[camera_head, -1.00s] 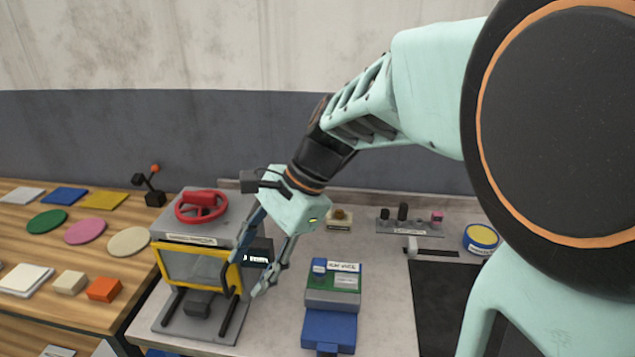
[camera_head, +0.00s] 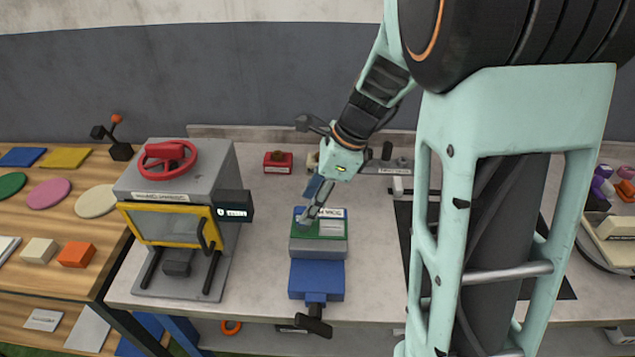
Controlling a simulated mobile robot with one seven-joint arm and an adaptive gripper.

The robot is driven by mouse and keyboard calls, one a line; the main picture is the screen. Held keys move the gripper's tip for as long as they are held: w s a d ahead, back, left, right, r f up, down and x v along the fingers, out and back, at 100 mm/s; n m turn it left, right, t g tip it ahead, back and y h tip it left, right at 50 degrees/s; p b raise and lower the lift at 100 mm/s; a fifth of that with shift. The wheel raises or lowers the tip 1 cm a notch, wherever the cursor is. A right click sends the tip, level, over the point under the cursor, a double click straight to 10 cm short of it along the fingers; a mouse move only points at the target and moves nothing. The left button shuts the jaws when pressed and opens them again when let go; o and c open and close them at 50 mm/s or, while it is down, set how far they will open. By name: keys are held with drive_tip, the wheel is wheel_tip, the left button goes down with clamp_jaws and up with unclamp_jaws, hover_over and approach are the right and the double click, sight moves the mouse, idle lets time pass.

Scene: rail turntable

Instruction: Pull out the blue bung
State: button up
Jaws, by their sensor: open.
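The bench vice (camera_head: 317,281) stands on the grey worktop, with grey and blue body parts, a green top face and a white label. A small blue piece on the left of the green top, likely the blue bung, showed earlier; now my gripper's fingers cover most of that spot, and I cannot make the bung out clearly. My gripper (camera_head: 309,216) points down over the left part of the green top. It is open, seen nearly edge-on, and whether its fingers straddle or touch anything is hidden.
A grey machine (camera_head: 183,204) with a red handwheel (camera_head: 167,160) and yellow-framed door stands left of the vice. A red block (camera_head: 278,162) and a grey rack (camera_head: 385,168) with pegs are at the back. Free worktop lies between machine and vice. My arm blocks much of the right.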

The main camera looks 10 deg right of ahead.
drive_tip(key=shift+x, duration=2.3)
drive_tip(key=shift+r, duration=0.1)
clamp_jaws()
